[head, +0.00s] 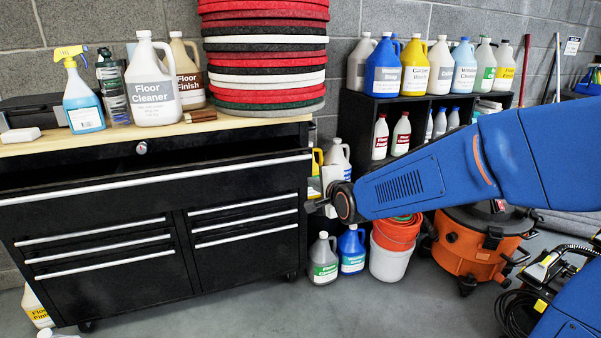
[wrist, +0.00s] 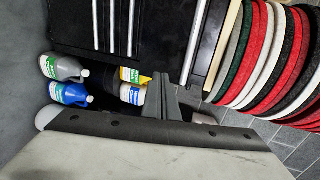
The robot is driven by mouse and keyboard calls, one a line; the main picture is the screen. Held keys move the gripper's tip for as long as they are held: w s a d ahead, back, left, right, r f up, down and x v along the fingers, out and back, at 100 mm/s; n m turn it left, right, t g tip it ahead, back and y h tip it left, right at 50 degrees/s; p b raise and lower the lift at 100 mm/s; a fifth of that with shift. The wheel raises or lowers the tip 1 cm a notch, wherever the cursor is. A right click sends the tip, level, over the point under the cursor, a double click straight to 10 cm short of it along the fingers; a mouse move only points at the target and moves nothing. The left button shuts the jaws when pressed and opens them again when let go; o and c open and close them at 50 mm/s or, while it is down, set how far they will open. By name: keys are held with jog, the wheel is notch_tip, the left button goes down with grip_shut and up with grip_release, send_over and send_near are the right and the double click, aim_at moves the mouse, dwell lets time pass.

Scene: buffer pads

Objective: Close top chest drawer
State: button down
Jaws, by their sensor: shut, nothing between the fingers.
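The black chest (head: 240,262) stands at the left with a wooden top. Its top drawer (head: 150,181) is pulled out, with a dark gap showing behind its front under the wooden top. A long silver handle (head: 150,180) runs along that front. In the wrist view the handle (wrist: 194,40) runs down toward my fingertips. My gripper (head: 312,206) is shut and empty, just right of the chest's right edge and below the handle's right end. In the wrist view my gripper (wrist: 184,82) points toward the chest; whether it touches the drawer I cannot tell.
Jugs and spray bottles (head: 152,80) and a stack of red, black and white pads (head: 265,50) stand on the chest. A green-labelled jug (head: 324,262), a blue jug (head: 352,252) and buckets (head: 390,258) are on the floor below my gripper.

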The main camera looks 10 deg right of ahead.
send_near(296, 171)
jog(key=x, duration=0.5)
jog(key=shift+s+f, duration=0.1)
jog(key=shift+f, duration=0.15)
jog(key=shift+w, duration=0.6)
jog(key=shift+a, duration=0.1)
jog(key=w+a, duration=0.1)
jog(key=w, duration=0.3)
jog(key=w+a, duration=0.1)
jog(key=w, duration=0.4)
jog(key=w+a, duration=0.1)
jog(key=w, duration=0.4)
jog(key=shift+a, duration=0.15)
jog(key=shift+w+a, duration=0.1)
jog(key=shift+w, duration=0.2)
jog(key=shift+w+r, duration=0.2)
jog(key=shift+r, duration=0.05)
